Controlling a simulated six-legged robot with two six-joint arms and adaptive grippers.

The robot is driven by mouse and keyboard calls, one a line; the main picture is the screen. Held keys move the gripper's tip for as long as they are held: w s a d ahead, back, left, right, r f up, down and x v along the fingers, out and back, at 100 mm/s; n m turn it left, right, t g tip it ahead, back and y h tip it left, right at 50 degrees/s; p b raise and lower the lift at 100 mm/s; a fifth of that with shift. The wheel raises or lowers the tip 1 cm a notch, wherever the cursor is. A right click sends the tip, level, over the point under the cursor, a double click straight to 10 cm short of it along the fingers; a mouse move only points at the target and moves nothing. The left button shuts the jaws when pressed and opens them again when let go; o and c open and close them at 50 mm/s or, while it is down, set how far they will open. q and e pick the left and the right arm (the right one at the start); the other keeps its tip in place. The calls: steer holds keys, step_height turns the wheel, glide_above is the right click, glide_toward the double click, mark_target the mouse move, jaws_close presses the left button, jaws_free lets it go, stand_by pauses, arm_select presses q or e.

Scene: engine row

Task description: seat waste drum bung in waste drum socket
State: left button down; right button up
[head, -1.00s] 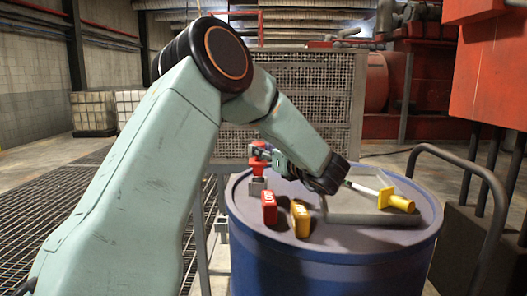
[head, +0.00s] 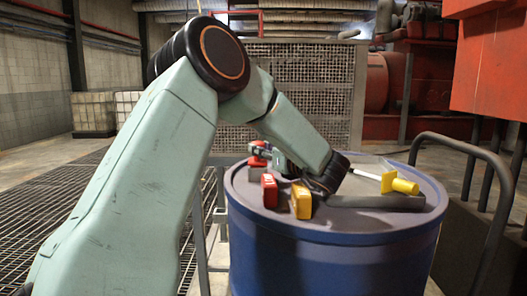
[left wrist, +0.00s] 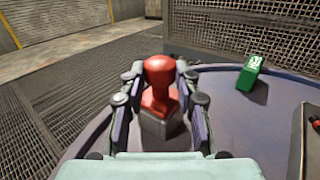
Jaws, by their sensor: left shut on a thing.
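The red bung (left wrist: 159,75) has a rounded top and a wider lower part. In the left wrist view it stands between the fingers of my left gripper (left wrist: 158,92), which is shut on it. A grey blocky part (left wrist: 160,128) is directly below the red; I cannot tell whether this is the bung's own base or the socket. In the head view the bung (head: 256,161) shows at the far left of the blue waste drum's top (head: 340,262), partly hidden by my left gripper (head: 268,153). My right gripper is not in view.
On the drum stand a red block (head: 270,190), a yellow block (head: 301,200), a grey tray (head: 385,202) and a yellow-handled tool (head: 404,186). A green block (left wrist: 250,73) is near the drum's rim. A curved rail (head: 480,152) stands at the right.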

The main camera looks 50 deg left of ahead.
arm_select(q)
steer(key=shift+f, duration=0.15)
steer(key=c, duration=0.9)
jaws_free()
step_height(320, 180, up, 10)
stand_by(0.8)
